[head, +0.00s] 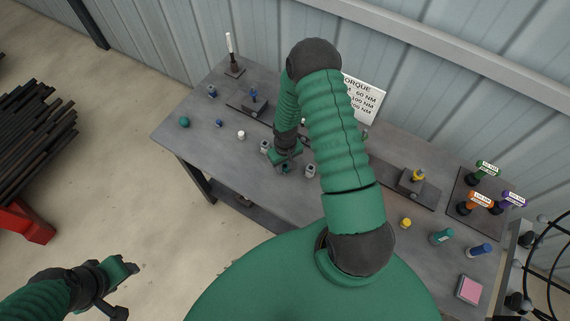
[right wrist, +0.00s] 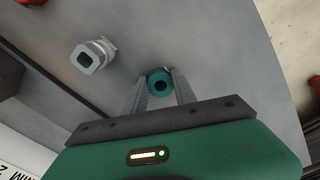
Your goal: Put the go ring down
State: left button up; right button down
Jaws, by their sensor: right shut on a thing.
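The go ring appears to be the small teal round piece with a dark hole (right wrist: 159,82), seen in the right wrist view between the two grey fingers of my right gripper (right wrist: 161,92). The fingers are shut on its sides. In the head view my right gripper (head: 286,160) is low over the middle of the grey table (head: 255,178), with the teal piece (head: 285,169) just below it. I cannot tell whether the piece touches the table. My left gripper (head: 122,285) is out over the floor at lower left, away from the table; its jaw opening is unclear.
A grey fitting (right wrist: 92,56) stands close beside the ring; another fitting (head: 310,171) is right of the gripper. A white piece (head: 241,135) and teal ball (head: 184,122) are to the left. Torque tools (head: 485,171) stand at right. The front left table area is clear.

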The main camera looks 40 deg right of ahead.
jog(key=c, duration=1.4)
grip_release()
jog(key=shift+s, duration=0.1)
jog(key=o, duration=0.4)
jog(key=shift+d, duration=0.15)
